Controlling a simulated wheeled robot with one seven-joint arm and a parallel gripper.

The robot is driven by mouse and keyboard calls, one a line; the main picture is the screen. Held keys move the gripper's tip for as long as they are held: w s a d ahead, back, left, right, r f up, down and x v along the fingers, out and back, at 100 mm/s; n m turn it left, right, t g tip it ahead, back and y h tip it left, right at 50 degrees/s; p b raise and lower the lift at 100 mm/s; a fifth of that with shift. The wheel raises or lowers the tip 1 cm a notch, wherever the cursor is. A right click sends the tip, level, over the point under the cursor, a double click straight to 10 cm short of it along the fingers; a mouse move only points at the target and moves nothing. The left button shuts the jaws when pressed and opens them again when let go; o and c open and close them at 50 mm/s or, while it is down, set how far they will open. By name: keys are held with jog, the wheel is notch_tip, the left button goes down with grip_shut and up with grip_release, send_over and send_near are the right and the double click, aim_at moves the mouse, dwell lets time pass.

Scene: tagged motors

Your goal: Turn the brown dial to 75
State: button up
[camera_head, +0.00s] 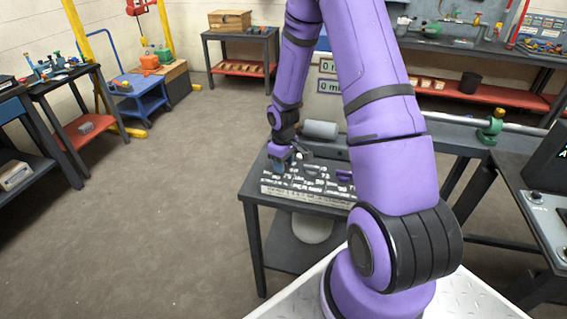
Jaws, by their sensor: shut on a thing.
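A dark dial panel (306,192) with white number and letter labels lies on the small dark table in the middle. My gripper (282,160) points down at the panel's far left part. It is shut on a small knob there, which the fingers mostly hide. The knob's colour and pointer setting are too small to tell, and I cannot make out a brown dial clearly. My purple arm covers the panel's right side.
A grey cylinder motor (320,129) sits behind the panel, with partly hidden display signs (328,66) above it. A table with a green-mounted rod (490,127) stands at right. A blue cart (143,92) stands far left. The floor at left is clear.

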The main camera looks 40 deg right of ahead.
jog(key=m, duration=0.4)
jog(key=shift+a+m, duration=0.25)
jog(key=shift+m, duration=0.05)
dwell(0.5)
jog(key=o, duration=0.9)
jog(key=shift+r, duration=0.1)
notch_tip(320, 180, up, 11)
jog(key=shift+f, duration=0.2)
